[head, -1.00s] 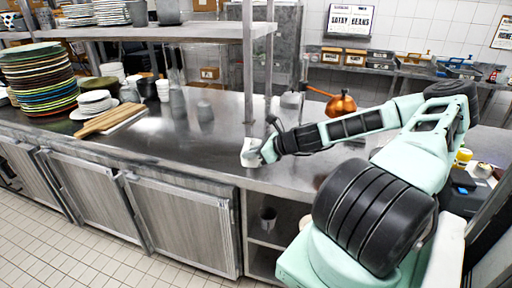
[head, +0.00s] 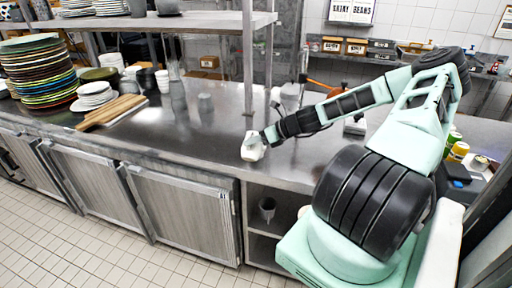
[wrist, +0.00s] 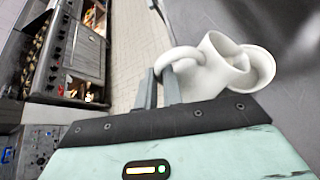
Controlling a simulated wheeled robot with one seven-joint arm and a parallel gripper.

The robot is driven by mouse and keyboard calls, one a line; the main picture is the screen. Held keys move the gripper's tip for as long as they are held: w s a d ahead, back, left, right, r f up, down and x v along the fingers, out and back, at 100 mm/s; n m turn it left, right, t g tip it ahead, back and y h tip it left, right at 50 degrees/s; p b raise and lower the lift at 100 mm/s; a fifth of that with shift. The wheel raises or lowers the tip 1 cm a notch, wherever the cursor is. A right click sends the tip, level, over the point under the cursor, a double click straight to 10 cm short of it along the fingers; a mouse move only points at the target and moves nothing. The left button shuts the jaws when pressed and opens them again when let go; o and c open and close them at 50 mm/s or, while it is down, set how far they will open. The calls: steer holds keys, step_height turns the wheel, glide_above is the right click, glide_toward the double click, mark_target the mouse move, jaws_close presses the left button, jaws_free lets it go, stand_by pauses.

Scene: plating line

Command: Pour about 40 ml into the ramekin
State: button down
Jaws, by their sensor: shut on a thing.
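My gripper (wrist: 163,87) is shut on the handle of a white jug (wrist: 218,65) in the wrist view. The jug looks tilted, its mouth end close to a white round dish (wrist: 266,62), which looks like the ramekin. The jug partly hides the dish; I cannot tell whether they touch. No liquid can be made out. In the head view my gripper (head: 266,137) is above the front of the steel counter, with a white shape (head: 252,149) at its tip; jug and ramekin cannot be told apart there.
The steel counter (head: 215,130) is clear left of my gripper. Further left are a wooden board (head: 112,112), white plates (head: 93,96) and a tall stack of coloured plates (head: 42,75). A shelf post (head: 248,70) stands behind. Bottles and jars (head: 458,150) are at right.

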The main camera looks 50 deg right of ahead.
steer(key=shift+w+d+r+m+y+p, duration=0.2)
steer(key=shift+d+r+m+y+p, duration=0.25)
steer(key=shift+r, duration=0.3)
steer(key=shift+w+d+f+m+g+y, duration=0.1)
steer(key=shift+w+d+m+g+y, duration=0.15)
steer(key=shift+d+m+g+y, duration=0.15)
stand_by(2.0)
steer(key=shift+s+a+r+n, duration=0.2)
steer(key=shift+a+n, duration=0.05)
steer(key=shift+a, duration=0.1)
steer(key=shift+s+a+f+n+t+h+b, duration=0.2)
steer(key=shift+a+f+h+b, duration=0.1)
steer(key=shift+f, duration=0.1)
steer(key=shift+s+a+f+n+t+h+b, duration=0.15)
steer(key=shift+f+n+t+h+b, duration=0.1)
steer(key=shift+f, duration=0.15)
steer(key=shift+a+f+n+h, duration=0.15)
steer(key=shift+f+n+h, duration=0.05)
steer(key=shift+n+h, duration=0.1)
steer(key=shift+w+r, duration=0.15)
